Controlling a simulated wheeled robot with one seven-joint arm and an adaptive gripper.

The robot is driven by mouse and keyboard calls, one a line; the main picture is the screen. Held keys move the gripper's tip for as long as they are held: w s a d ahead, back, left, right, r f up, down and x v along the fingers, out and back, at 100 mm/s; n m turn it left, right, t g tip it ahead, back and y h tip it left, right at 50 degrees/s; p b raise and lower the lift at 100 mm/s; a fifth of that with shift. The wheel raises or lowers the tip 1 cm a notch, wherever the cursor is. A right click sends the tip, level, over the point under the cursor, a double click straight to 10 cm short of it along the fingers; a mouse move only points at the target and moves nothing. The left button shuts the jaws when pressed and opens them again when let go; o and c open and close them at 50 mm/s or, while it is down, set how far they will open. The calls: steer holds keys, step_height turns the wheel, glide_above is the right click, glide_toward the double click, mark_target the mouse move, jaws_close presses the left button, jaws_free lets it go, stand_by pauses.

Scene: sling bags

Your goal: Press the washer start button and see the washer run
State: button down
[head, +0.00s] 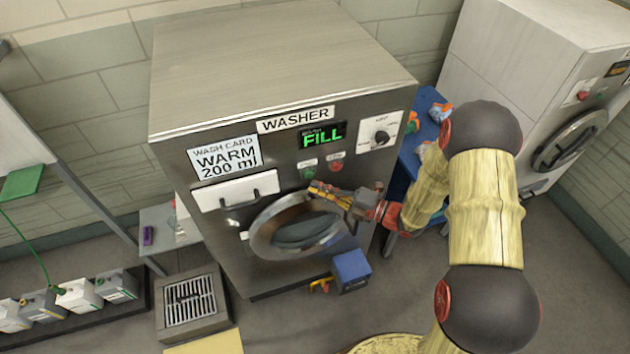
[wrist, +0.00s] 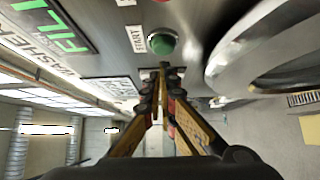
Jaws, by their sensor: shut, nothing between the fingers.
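The grey washer (head: 270,90) stands in the middle of the head view. Its display (head: 321,136) is lit and reads FILL in green. The green start button (wrist: 162,43) shows in the wrist view beside its START label (wrist: 136,39); in the head view the button (head: 309,173) is small, with a red button (head: 336,166) to its right. My gripper (head: 314,188) is shut and empty, its tips just below the start button. In the wrist view the fingertips (wrist: 163,72) are apart from the button in the picture; the exact gap to the panel is unclear.
The round door (head: 262,236) is closed below my gripper. A drawer with a handle (head: 222,190) and a wash card reading WARM 200 ml (head: 226,158) are at left. A blue box (head: 352,268) sits below the door.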

steer(key=v, duration=1)
steer(key=shift+s, duration=0.55)
steer(key=shift+f, duration=0.1)
stand_by(0.4)
